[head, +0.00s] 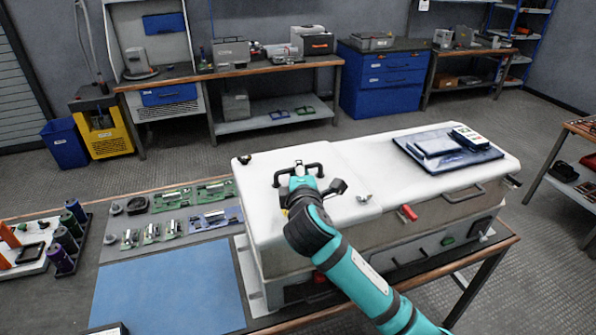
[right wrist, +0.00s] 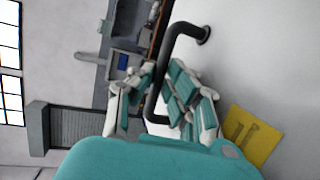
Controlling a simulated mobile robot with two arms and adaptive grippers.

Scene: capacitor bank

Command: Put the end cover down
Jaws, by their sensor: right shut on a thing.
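The white end cover (head: 262,212) is at the left end of the long white capacitor bank cabinet (head: 350,160). Its black bar handle (head: 316,167) stands on its top, and the handle also shows in the right wrist view (right wrist: 183,29). My right gripper (head: 299,180) is shut on the middle of this handle; its fingers (right wrist: 160,95) close around the bar in the right wrist view. The cover looks level and lies at the cabinet top; I cannot tell whether a small gap is under it. My left gripper is not in view.
A blue mat (head: 170,287) lies bare on the bench left of the cabinet. Green circuit boards (head: 195,193) lie behind it. A dark tray with a meter (head: 447,148) sits on the cabinet's right part. A yellow label (right wrist: 250,137) is on the white surface.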

